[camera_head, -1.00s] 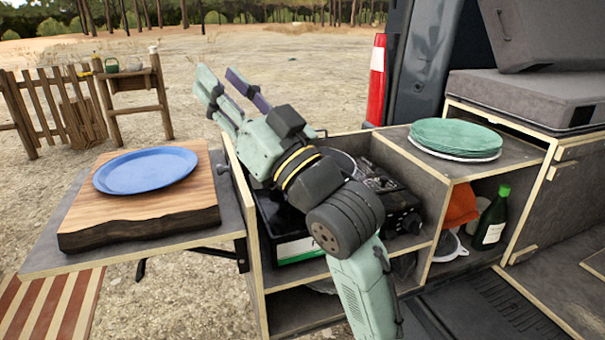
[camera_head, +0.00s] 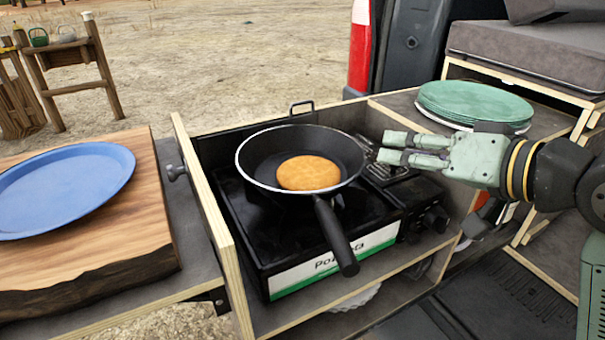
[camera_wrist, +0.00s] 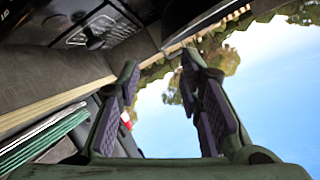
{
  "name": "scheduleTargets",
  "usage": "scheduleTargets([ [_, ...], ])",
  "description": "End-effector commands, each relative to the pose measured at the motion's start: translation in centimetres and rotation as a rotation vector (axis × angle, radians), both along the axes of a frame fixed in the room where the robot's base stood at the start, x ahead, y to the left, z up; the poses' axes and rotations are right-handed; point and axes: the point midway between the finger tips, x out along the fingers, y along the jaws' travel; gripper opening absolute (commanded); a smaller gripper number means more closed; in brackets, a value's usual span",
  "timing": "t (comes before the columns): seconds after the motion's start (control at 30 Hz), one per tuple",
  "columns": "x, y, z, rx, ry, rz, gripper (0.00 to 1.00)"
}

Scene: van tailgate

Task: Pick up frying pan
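The black frying pan (camera_head: 262,168) sits on the camping stove in the head view, with a golden round pancake (camera_head: 309,173) in it. Its handle (camera_head: 335,236) points toward me and slightly right, ending above the stove's front edge. My gripper (camera_head: 384,147) is to the right of the pan, at about rim height, fingers pointing left toward it. It is open and empty, apart from the pan and its handle.
The stove (camera_head: 285,228) stands in a wooden compartment with a raised left wall (camera_head: 207,210). A cutting board (camera_head: 130,262) with a blue plate (camera_head: 62,190) lies at the left. Green plates (camera_head: 475,101) are stacked behind my gripper at the right.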

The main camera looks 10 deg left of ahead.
Motion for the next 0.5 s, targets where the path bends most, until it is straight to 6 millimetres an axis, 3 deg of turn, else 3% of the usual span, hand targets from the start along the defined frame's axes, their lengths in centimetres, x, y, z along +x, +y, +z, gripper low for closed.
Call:
scheduleTargets([
  [0.13,1.6,1.7,-0.7,-0.001,-0.001,0.003,0.33],
  [0.37,2.8,3.0,-1.3,-0.001,-0.001,0.001,0.33],
  [0.5,3.8,4.8,-1.8,-0.003,-0.001,0.004,0.33],
])
